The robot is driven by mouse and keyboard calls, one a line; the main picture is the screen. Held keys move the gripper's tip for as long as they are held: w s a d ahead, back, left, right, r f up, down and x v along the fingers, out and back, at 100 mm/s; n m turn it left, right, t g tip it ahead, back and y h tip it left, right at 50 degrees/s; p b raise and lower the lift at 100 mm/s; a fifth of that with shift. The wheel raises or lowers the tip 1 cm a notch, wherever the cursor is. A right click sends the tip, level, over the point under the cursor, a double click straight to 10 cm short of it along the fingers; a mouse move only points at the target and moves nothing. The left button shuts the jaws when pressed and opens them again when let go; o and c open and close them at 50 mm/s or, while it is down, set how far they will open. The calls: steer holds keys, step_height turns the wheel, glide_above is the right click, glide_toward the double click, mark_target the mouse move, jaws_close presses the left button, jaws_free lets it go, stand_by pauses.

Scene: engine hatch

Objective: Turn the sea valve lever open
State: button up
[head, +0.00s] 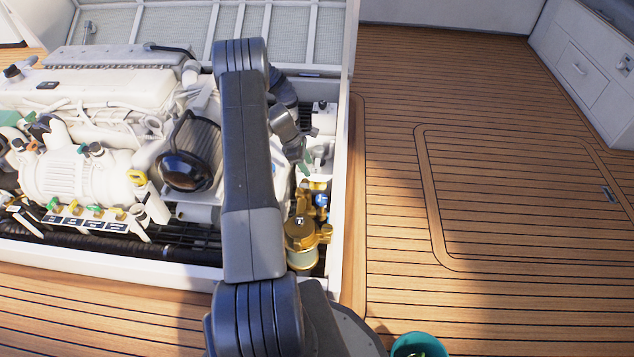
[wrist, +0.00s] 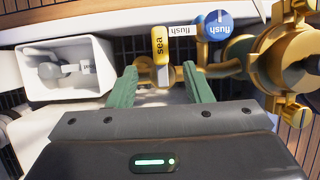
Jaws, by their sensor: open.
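The sea valve lever (wrist: 159,44) is a yellow handle marked "sea". It stands upright in the wrist view, just beyond my fingertips and roughly centred between them. My gripper (wrist: 160,74) has two green fingers, spread apart with nothing held between them. I cannot tell whether either finger touches the valve's brass body. In the head view my arm hides most of the gripper, and I cannot make out the lever clearly there.
A blue round "flush" knob (wrist: 217,26) sits close right of the lever. A brass strainer (wrist: 288,58) stands farther right, also in the head view (head: 300,232). A white open box (wrist: 62,88) is at left. The engine (head: 90,175) fills the hatch's left.

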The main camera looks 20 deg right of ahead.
mark_target(318, 183)
steer(key=b+x, duration=0.2)
steer(key=x, duration=0.7)
steer(key=shift+d+f, duration=0.15)
steer(key=shift+f, duration=0.25)
steer(key=shift+c, duration=0.3)
jaws_close()
